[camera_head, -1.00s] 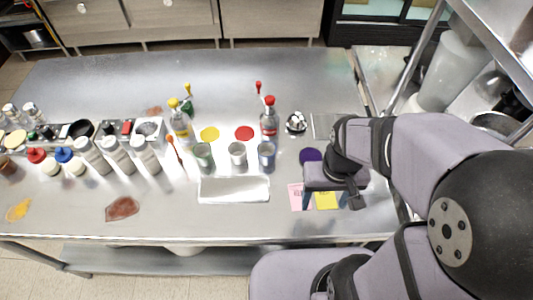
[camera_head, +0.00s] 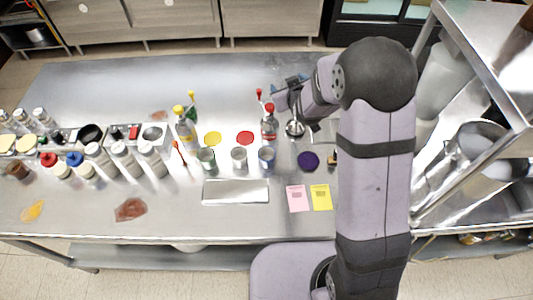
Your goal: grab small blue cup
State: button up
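The small blue cup (camera_head: 267,158) stands upright on the steel table. It is the rightmost of three small cups in a row, beside a grey cup (camera_head: 239,158) and a greenish cup (camera_head: 207,159). My gripper (camera_head: 284,98) is above the table, farther back than the blue cup and slightly right of it, near the red-capped bottle (camera_head: 269,124). It looks open and empty, though its fingers are small and partly hidden here. It is apart from the blue cup.
Yellow (camera_head: 212,138), red (camera_head: 245,138) and purple (camera_head: 308,161) discs lie near the cups. Pink (camera_head: 298,198) and yellow (camera_head: 321,197) cards lie at right. Several bottles crowd the left. The back of the table is clear.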

jog(key=a+r+t+y+p, duration=0.1)
jog(key=a+r+t+p, duration=0.15)
jog(key=a+r, duration=0.4)
jog(key=shift+m+y, duration=0.4)
jog(key=shift+y, duration=0.2)
jog(key=s+f, duration=0.2)
jog(key=f, duration=0.1)
jog(key=s+f+p, duration=0.1)
jog(key=s+f, duration=0.2)
jog(key=s+f+p, duration=0.1)
jog(key=s+f, duration=0.2)
jog(key=shift+a, duration=0.25)
jog(key=p, duration=0.3)
send_over(270, 161)
jog(key=w, duration=0.2)
notch_tip(270, 161, down, 2)
jog(key=f, duration=0.1)
jog(key=shift+n+g+y, duration=0.3)
jog(key=shift+g+y, duration=0.45)
jog(key=shift+y, duration=0.15)
jog(key=s+f, duration=0.1)
jog(key=s+d+f, duration=0.1)
jog(key=s+f, duration=0.1)
jog(key=s+f+b, duration=0.1)
jog(key=shift+s+d+f, duration=0.3)
jog(key=shift+f, duration=0.05)
jog(key=shift+s+f, duration=0.2)
jog(key=shift+s, duration=0.25)
jog(key=shift+b+x, duration=0.35)
jog(key=shift+x, duration=2.25)
